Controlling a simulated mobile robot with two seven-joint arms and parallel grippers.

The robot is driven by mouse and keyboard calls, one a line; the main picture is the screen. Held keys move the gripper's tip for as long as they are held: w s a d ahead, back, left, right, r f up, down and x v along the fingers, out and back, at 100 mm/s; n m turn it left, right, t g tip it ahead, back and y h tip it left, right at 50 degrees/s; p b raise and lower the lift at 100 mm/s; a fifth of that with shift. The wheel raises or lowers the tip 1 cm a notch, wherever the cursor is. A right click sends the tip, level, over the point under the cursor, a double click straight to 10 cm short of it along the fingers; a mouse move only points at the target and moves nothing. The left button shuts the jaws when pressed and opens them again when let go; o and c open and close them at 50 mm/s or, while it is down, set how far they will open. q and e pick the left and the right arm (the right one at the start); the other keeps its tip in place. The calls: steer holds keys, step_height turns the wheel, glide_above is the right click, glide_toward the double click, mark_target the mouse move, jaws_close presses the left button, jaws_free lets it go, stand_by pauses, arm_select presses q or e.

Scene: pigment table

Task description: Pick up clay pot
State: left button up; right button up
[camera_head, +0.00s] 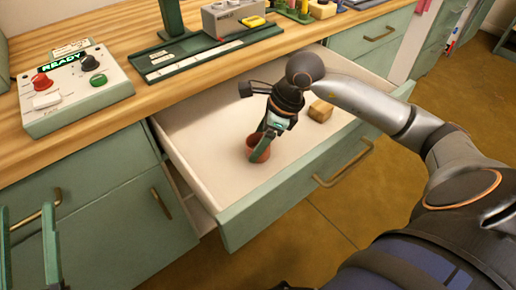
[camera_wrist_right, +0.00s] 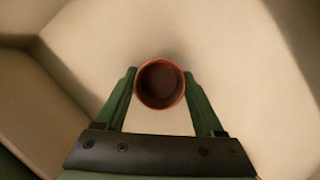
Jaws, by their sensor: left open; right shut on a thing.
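The clay pot (camera_head: 257,149) is a small reddish-brown pot standing upright in the open drawer (camera_head: 190,140). My right gripper (camera_head: 262,143) reaches down into the drawer and is shut on the pot, with its green fingers on either side of it. In the right wrist view the pot's round rim and dark inside (camera_wrist_right: 160,84) show between the two fingertips. I cannot tell whether the pot touches the drawer floor. My left gripper (camera_head: 28,225) is open and empty at the left edge, in front of the cabinet.
A small tan block (camera_head: 320,110) lies in the drawer, right of my right gripper. The drawer walls surround the pot. On the wooden counter above are a control box (camera_head: 75,90) with a READY sign, a green stand (camera_head: 190,50) and a grey device (camera_head: 233,17).

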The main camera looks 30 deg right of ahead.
steer(key=c, duration=0.4)
steer(key=shift+r, duration=0.15)
